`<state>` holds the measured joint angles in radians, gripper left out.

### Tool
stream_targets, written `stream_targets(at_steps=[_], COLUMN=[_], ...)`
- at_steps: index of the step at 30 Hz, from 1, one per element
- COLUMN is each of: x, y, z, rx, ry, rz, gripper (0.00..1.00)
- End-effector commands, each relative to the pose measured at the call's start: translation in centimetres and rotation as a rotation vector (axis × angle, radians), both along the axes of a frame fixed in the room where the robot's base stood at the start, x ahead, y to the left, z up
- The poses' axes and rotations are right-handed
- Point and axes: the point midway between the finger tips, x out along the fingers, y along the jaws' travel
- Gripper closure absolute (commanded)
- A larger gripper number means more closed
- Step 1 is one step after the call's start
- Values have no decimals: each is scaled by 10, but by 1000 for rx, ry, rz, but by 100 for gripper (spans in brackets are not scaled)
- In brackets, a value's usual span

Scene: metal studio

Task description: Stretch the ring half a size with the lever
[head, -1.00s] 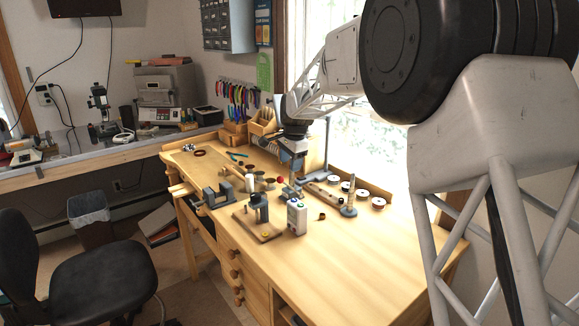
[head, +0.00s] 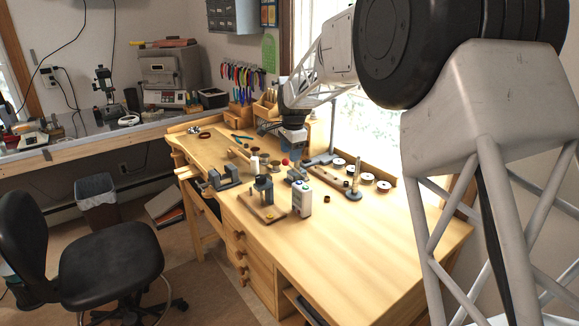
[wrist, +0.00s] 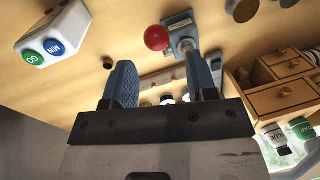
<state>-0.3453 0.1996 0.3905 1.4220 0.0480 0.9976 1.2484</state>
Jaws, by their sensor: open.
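A red ball knob (wrist: 157,38) shows in the wrist view beside a grey-blue metal fitting (wrist: 183,30) on the bench, just beyond my fingertips. The knob also shows in the head view (head: 285,161), below my gripper (head: 292,145). It looks like a lever's end, but its link to the fitting is not clear. In the wrist view my gripper (wrist: 161,75) is open and empty, with its two blue fingers apart. The fingers are not touching the knob. I cannot make out the ring for certain; a small brown round piece (head: 327,199) lies on the bench.
A white box (head: 304,199) with green GO and blue MIN buttons (wrist: 47,53) stands near. A grey post (head: 355,178) on a round base and several white-rimmed discs stand right. A vise (head: 222,178) sits left. Small wooden drawers (wrist: 280,90) stand close by. The bench's front right (head: 370,250) is clear.

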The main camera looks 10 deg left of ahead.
Motion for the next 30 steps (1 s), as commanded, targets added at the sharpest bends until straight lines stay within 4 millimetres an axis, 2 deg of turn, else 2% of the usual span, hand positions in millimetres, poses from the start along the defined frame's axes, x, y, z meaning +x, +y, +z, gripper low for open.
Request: stream_targets(at_steps=[6, 12, 18, 27, 30], x=[3, 5, 6, 6, 6], y=[2, 4, 5, 5, 5], z=[-28, -48, -57, -58, -58], rx=[-1, 0, -1, -1, -1], ry=[3, 2, 1, 1, 1], rz=[0, 0, 0, 0, 0], gripper=[48, 48, 48, 48, 63])
